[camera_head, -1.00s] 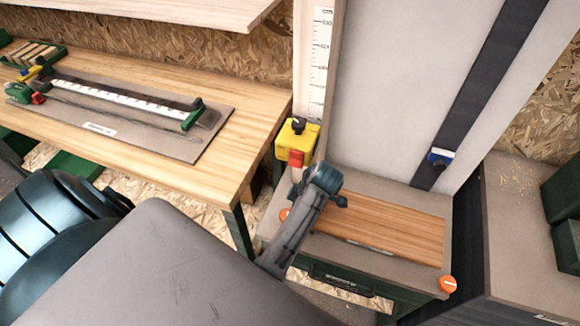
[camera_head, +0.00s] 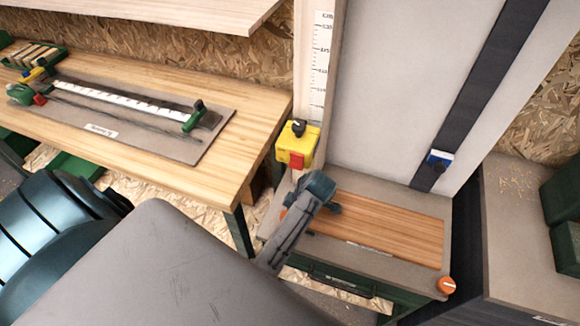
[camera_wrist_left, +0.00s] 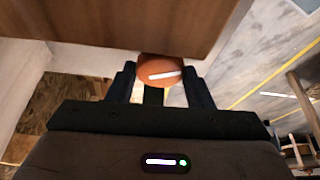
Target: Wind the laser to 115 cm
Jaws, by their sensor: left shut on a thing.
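A yellow box with a black top knob and a red block, seemingly the laser (camera_head: 297,145), sits at the lower part of a post. A white upright scale (camera_head: 320,65) with black marks runs above it; its numbers are too small to read surely. My left gripper (camera_head: 318,190) is below and right of the yellow box, in front of a wooden board. In the left wrist view its fingers close around an orange knob with a white line (camera_wrist_left: 160,70). An orange sliver (camera_head: 284,213) shows left of the gripper in the head view. My right gripper is out of view.
A wooden board (camera_head: 385,230) lies on a grey-topped cabinet, with another orange knob (camera_head: 446,285) at its front right corner. A blue-and-white piece (camera_head: 439,158) sits on a dark sloping strip. The left workbench (camera_head: 150,180) carries a mat with a ruler and tools.

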